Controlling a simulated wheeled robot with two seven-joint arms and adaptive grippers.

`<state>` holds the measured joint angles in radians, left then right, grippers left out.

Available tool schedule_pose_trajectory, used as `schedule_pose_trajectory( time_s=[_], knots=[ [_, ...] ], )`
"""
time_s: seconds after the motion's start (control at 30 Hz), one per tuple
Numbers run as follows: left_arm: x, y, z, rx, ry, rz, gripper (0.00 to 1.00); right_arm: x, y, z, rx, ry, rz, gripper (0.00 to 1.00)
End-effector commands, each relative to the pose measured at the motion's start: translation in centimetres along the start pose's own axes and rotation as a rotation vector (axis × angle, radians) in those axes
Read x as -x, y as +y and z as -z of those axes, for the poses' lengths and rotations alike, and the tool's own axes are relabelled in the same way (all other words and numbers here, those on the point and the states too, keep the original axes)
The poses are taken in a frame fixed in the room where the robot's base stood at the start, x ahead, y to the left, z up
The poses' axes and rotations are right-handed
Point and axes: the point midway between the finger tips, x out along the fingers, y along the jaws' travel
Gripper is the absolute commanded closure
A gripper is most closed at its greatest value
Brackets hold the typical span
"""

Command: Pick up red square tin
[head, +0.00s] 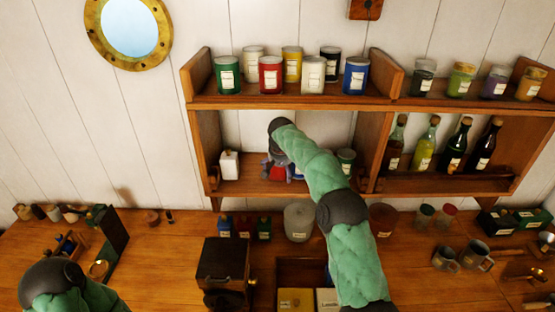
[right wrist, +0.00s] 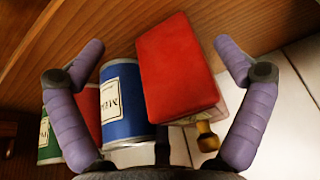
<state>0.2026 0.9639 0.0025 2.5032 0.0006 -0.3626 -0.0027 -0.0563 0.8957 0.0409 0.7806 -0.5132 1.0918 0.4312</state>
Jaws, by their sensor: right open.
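The red square tin (right wrist: 178,70) shows large between the fingers of my right gripper (right wrist: 162,58) in the right wrist view. The two purple fingers are open, one on each side, with a gap to the tin on the right. The left finger is by the blue labelled tin (right wrist: 124,105), which stands right against or very near the red tin's left side. In the head view my right gripper (head: 278,163) is inside the lower left shelf compartment, with a bit of red (head: 278,174) showing at it. My left gripper is out of sight; only my left arm shows.
Another red tin (right wrist: 88,108) and a green tin (right wrist: 48,140) stand left of the blue tin. A small brass-coloured piece (right wrist: 207,138) is below the red square tin. A white bottle (head: 229,165) stands left in the compartment; the wooden shelf (head: 290,103) closes it above.

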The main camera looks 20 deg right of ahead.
Motion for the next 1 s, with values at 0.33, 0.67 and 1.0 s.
schedule_pose_trajectory(
  time_s=[0.33,0.67,1.0],
  knots=[
    [1.9,0.7,-0.1,0.000,0.000,0.000,0.60,-0.8,0.0,2.3,-0.002,0.000,-0.001,0.00],
    [2.3,0.8,-0.1,0.000,0.000,0.000,0.60,-2.1,0.1,2.3,0.000,0.001,0.000,0.00],
    [2.3,0.8,-0.1,0.000,0.000,0.000,0.60,-2.1,0.0,2.2,0.000,0.000,0.000,0.61]
  ],
)
